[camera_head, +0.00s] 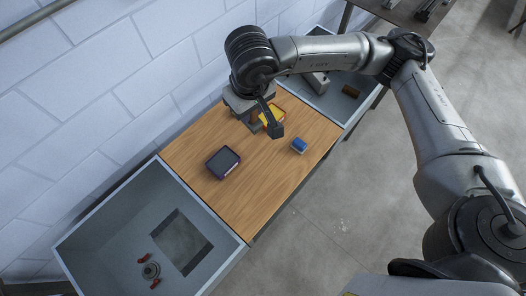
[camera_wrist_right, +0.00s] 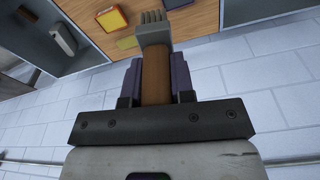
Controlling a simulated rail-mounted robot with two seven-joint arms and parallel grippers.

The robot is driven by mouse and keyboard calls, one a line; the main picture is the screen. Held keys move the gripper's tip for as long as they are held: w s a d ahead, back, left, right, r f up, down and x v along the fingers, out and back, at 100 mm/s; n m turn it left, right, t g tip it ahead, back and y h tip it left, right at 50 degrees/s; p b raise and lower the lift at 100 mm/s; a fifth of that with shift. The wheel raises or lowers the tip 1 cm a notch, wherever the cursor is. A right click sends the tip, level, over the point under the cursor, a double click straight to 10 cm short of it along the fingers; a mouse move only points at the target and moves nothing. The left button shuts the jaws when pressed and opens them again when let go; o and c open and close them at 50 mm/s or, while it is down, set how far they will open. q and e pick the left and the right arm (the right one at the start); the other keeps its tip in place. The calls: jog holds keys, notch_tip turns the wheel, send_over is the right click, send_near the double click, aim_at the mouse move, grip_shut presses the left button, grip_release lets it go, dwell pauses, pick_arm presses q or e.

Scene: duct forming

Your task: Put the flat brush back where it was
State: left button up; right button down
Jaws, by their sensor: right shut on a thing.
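The flat brush shows in the right wrist view, with a brown handle (camera_wrist_right: 155,78) and a grey bristle end (camera_wrist_right: 154,28) pointing away from the gripper. My right gripper (camera_wrist_right: 156,64) is shut on the handle, with a dark purple jaw on each side. In the head view my right wrist hangs over the back part of the wooden tabletop (camera_head: 280,180), near the wall. I cannot tell whether the brush touches anything. My left gripper is not in view.
A yellow item (camera_head: 272,115) lies close to the wrist. A dark purple-edged tray (camera_head: 223,162) and a small blue item (camera_head: 299,145) are on the tabletop. Grey bins adjoin it at left (camera_head: 105,222) and right (camera_head: 340,108). The front of the tabletop is clear.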

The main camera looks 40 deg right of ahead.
jog(key=d+f+m+b, duration=0.1)
jog(key=d+f+b, duration=0.3)
jog(key=f+b, duration=0.6)
jog(key=d+f+m+b, duration=0.1)
jog(key=d+f+b, duration=0.5)
jog(key=f, duration=0.9)
jog(key=d+f+m+b, duration=0.1)
jog(key=d+f+b, duration=0.2)
jog(key=f+b, duration=0.75)
jog(key=shift+w+a+f+p, duration=0.1)
jog(key=shift+w+f, duration=1.7)
jog(key=shift+f, duration=0.35)
jog(key=shift+w+a+f+p, duration=0.1)
jog(key=shift+w+f+p, duration=0.05)
jog(key=shift+w+f, duration=1.9)
jog(key=shift+w+f+p, duration=0.1)
jog(key=shift+w+f, duration=1.5)
jog(key=shift+f, duration=0.7)
jog(key=shift+f, duration=0.1)
jog(key=shift+f+b, duration=0.15)
jog(key=shift+b, duration=0.15)
jog(key=c, duration=1)
grip_release()
